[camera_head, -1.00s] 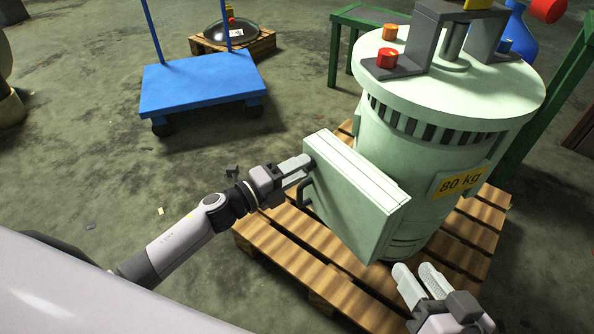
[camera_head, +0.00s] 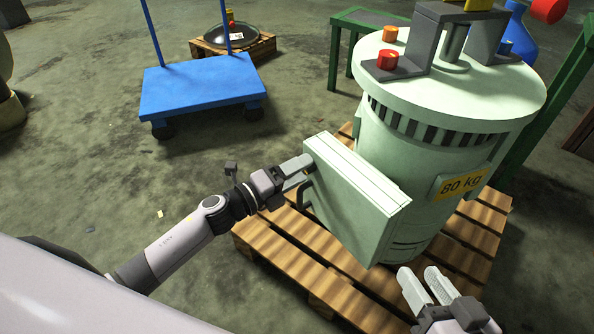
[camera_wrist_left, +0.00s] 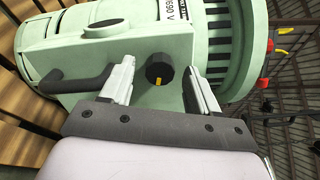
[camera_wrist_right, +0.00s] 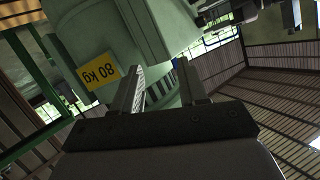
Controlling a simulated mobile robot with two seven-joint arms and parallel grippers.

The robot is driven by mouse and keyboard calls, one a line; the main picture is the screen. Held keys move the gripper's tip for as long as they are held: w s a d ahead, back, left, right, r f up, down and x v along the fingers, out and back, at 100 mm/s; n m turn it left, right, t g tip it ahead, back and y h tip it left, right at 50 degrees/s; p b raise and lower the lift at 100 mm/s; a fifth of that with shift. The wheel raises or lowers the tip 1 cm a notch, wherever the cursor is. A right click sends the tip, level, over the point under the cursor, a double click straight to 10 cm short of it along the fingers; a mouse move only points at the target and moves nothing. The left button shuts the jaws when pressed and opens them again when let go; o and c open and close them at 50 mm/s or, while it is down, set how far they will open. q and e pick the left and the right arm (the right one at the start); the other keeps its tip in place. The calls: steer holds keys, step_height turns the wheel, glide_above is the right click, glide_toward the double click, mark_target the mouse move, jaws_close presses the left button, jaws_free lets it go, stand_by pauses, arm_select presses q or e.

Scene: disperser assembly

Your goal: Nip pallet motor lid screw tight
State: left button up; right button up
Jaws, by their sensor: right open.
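The pale green motor (camera_head: 410,200) stands upright on the wooden pallet (camera_head: 280,252). Its box-shaped lid (camera_head: 345,190) is on its side and seems closed. My left gripper (camera_head: 303,171) is at the lid's left face. In the left wrist view, the black lid screw knob (camera_wrist_left: 159,70) shows between my left gripper's fingers (camera_wrist_left: 158,72), with gaps on both sides. The knob is hidden in the head view. My right gripper (camera_head: 420,273) is open and empty, in front of the motor; it also shows in the right wrist view (camera_wrist_right: 160,75).
A black handle (camera_wrist_left: 68,83) juts from the lid beside the left gripper. A blue cart (camera_head: 200,85) stands behind on the left, with a second pallet (camera_head: 232,47) bearing a dark dish beyond. Green stands are behind the motor. The floor at left is mostly clear.

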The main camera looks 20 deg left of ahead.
arm_select(q)
steer(key=p+v, duration=0.1)
steer(key=v, duration=0.6)
arm_select(e)
steer(key=shift+w+a+r+y, duration=0.15)
steer(key=shift+a+y, duration=0.15)
steer(key=shift+a, duration=0.35)
